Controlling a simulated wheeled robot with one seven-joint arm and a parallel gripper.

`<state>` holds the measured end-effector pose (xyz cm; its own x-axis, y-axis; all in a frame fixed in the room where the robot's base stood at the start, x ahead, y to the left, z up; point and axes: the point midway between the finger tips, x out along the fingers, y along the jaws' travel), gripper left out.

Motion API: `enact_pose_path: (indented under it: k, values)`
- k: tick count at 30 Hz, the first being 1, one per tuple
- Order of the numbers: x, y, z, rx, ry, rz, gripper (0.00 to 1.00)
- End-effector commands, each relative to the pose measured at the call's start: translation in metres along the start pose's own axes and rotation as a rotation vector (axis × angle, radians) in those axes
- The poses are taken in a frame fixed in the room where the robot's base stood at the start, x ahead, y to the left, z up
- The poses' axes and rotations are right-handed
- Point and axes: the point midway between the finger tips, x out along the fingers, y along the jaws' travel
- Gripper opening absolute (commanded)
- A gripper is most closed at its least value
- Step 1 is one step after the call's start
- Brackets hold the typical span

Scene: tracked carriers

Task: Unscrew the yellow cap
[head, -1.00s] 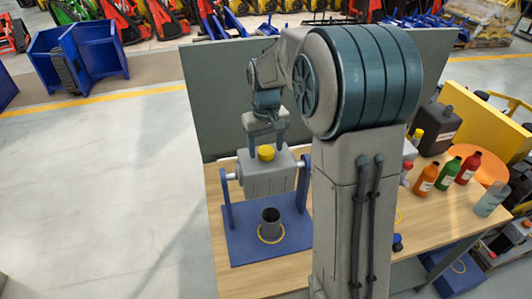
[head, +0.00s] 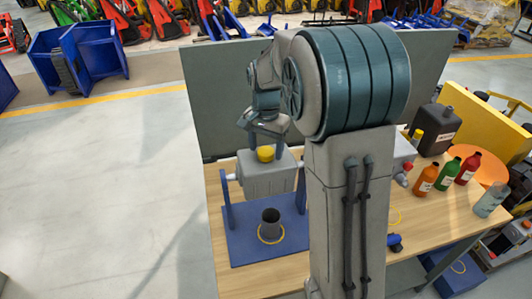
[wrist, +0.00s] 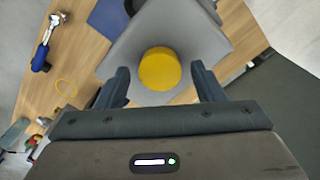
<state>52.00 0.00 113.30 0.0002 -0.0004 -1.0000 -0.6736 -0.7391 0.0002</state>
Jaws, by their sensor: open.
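The yellow cap (head: 265,154) sits on top of a grey tank (head: 262,179). The tank hangs between two blue posts on a blue base (head: 240,238). In the wrist view the round yellow cap (wrist: 159,69) lies between and just beyond the fingertips, on the grey tank top (wrist: 205,45). My gripper (wrist: 160,78) is open, with its dark fingers on either side of the cap and a gap to each. In the head view my gripper (head: 259,146) is partly hidden at the cap, so contact cannot be told there.
A grey cup (head: 270,223) stands on the blue base in a yellow ring. Orange (head: 423,181), green (head: 447,174) and red bottles (head: 468,167) and a black canister (head: 435,130) stand at the right. A grey panel (head: 215,100) rises behind the table (head: 270,281).

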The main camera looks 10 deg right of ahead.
Motion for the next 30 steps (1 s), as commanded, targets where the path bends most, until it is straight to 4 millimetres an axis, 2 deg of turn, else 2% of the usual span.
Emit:
enact_pose_path:
  k: [21, 30]
  values:
    - [-0.0014, -0.0005, 0.0005, 0.776, 0.0, 0.0, 0.62]
    - [0.0001, -0.0001, 0.0002, 0.834, 0.0, 0.0, 0.62]
